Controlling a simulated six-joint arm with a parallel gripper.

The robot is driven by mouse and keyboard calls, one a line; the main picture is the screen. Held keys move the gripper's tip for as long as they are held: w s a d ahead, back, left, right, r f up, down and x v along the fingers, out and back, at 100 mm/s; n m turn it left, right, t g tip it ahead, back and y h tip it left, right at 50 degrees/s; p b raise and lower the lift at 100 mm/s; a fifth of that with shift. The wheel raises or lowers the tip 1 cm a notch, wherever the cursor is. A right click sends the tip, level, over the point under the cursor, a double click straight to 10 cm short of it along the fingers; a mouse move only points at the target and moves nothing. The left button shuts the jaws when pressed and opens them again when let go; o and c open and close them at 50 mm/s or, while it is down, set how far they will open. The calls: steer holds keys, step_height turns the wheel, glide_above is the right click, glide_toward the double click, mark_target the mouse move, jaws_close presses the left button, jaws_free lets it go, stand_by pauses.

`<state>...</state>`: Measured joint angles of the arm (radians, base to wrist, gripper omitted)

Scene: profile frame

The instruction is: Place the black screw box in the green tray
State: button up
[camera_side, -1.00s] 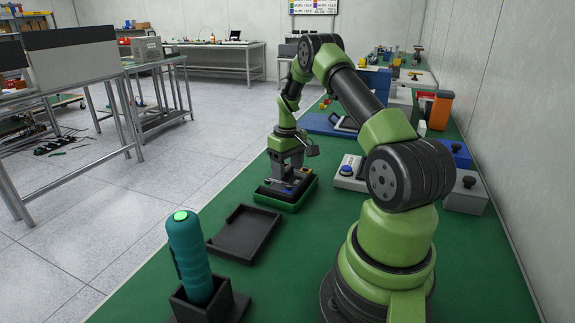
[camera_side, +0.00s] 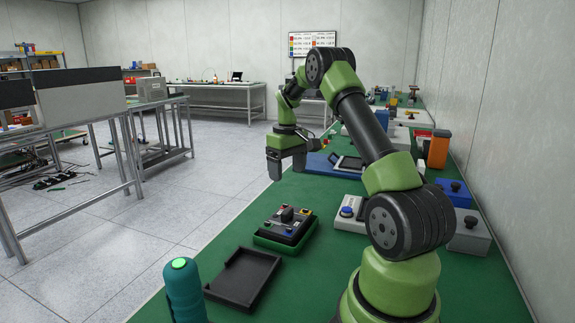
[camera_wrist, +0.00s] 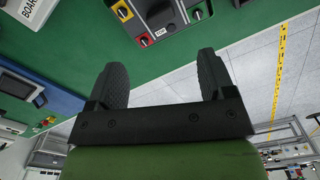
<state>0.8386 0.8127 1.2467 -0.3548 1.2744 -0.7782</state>
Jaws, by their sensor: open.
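The black screw box (camera_side: 286,221), with red, yellow and blue parts and a grey upright grip on top, sits in the green tray (camera_side: 282,246) on the green bench. Only the tray's green rim shows around its lower edge. My gripper (camera_side: 285,168) is up and beyond the box, apart from it and empty. In the wrist view my two black fingers (camera_wrist: 164,76) are spread with nothing between them. Part of the screw box (camera_wrist: 155,22) shows past the fingertips, cut off by the top edge.
An empty black tray (camera_side: 243,277) lies in front of the green tray, near a teal bottle-like tool (camera_side: 184,291). A grey box with a blue button (camera_side: 348,212) stands to the right. A blue mat (camera_side: 316,164) with a dark device lies behind. The bench's left edge drops to the floor.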

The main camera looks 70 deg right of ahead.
steer(key=a+r+t, duration=0.4)
steer(key=a+r, duration=1)
steer(key=a, duration=0.5)
steer(key=s+a+t+y, duration=0.2)
steer(key=s+a+t, duration=0.1)
steer(key=s+a, duration=0.9)
steer(key=shift+a+n, duration=0.4)
steer(key=shift+a, duration=0.15)
